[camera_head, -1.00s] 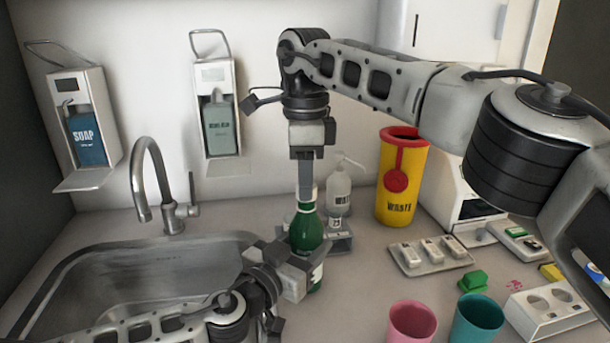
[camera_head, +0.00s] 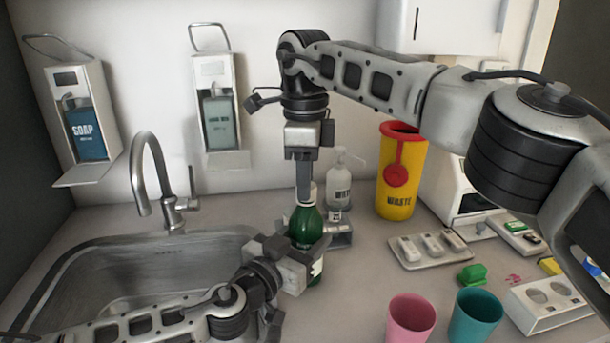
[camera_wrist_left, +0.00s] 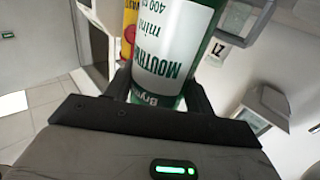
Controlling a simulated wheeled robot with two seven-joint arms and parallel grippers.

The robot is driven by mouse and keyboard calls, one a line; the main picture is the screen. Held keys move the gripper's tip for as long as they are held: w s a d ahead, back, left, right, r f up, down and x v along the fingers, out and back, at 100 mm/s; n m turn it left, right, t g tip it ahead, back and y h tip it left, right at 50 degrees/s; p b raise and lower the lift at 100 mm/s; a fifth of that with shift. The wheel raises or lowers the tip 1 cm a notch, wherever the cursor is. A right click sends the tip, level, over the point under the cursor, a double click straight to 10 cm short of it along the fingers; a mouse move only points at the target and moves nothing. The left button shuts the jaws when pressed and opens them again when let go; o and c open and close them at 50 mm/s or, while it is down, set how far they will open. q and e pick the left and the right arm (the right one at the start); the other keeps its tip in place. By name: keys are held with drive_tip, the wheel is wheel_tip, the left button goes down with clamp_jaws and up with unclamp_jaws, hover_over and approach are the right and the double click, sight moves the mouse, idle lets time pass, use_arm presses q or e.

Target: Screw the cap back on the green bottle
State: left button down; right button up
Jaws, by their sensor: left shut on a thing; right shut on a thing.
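The green bottle (camera_head: 306,226) stands upright at the right side of the sink in the head view. My left gripper (camera_head: 304,258) is shut around its body from the left. In the left wrist view the bottle's white label (camera_wrist_left: 172,45) shows between the two fingers. My right gripper (camera_head: 304,183) points straight down over the bottle and is shut at its top. A pale piece at the bottle's neck, between the right fingertips and the green shoulder, looks like the cap (camera_head: 307,194). The fingers hide most of it, so I cannot tell how it sits on the neck.
A clear pump bottle (camera_head: 339,188) stands close behind the green bottle. The steel sink (camera_head: 75,262) and tap (camera_head: 150,180) are at left. A yellow waste bin (camera_head: 398,180), a grey tray (camera_head: 432,262), a pink cup (camera_head: 411,318) and a teal cup (camera_head: 475,317) are at right.

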drive_tip(key=m, duration=0.7)
drive_tip(key=shift+w+m, duration=0.1)
drive_tip(key=shift+m, duration=0.2)
drive_tip(key=m, duration=0.4)
drive_tip(key=shift+m, duration=0.4)
drive_tip(key=m, duration=0.5)
drive_tip(key=shift+d, duration=0.1)
drive_tip(key=m, duration=0.9)
drive_tip(key=shift+m, duration=0.3)
drive_tip(key=m, duration=0.5)
drive_tip(key=shift+d, duration=0.1)
drive_tip(key=m, duration=0.4)
drive_tip(key=shift+f+m, duration=0.1)
drive_tip(key=shift+m, duration=0.2)
drive_tip(key=m, duration=0.4)
